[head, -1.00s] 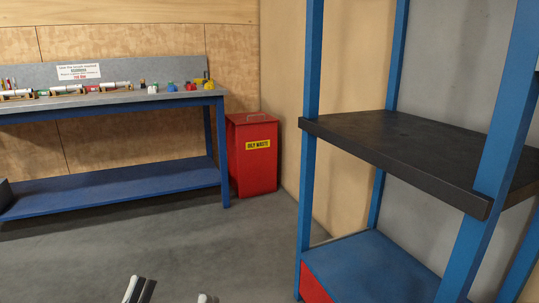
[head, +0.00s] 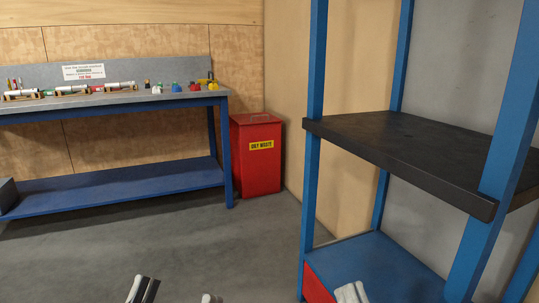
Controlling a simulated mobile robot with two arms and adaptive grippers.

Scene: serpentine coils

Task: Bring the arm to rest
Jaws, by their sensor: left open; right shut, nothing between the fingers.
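My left gripper (head: 174,293) shows only as two fingertips at the bottom edge of the head view, left of the middle. They stand well apart, with nothing seen between them. My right gripper (head: 350,293) shows at the bottom edge, right of the middle, with its pale fingertips together and nothing seen held. It appears in front of the low blue shelf in the picture; whether it touches it I cannot tell. The rest of both arms is out of view.
A blue rack with a black shelf (head: 400,152) and a lower blue shelf (head: 385,265) stands at the right. A red oily waste bin (head: 257,170) stands in the corner. A blue workbench (head: 110,102) with small parts is at the left. The grey floor (head: 150,245) between is clear.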

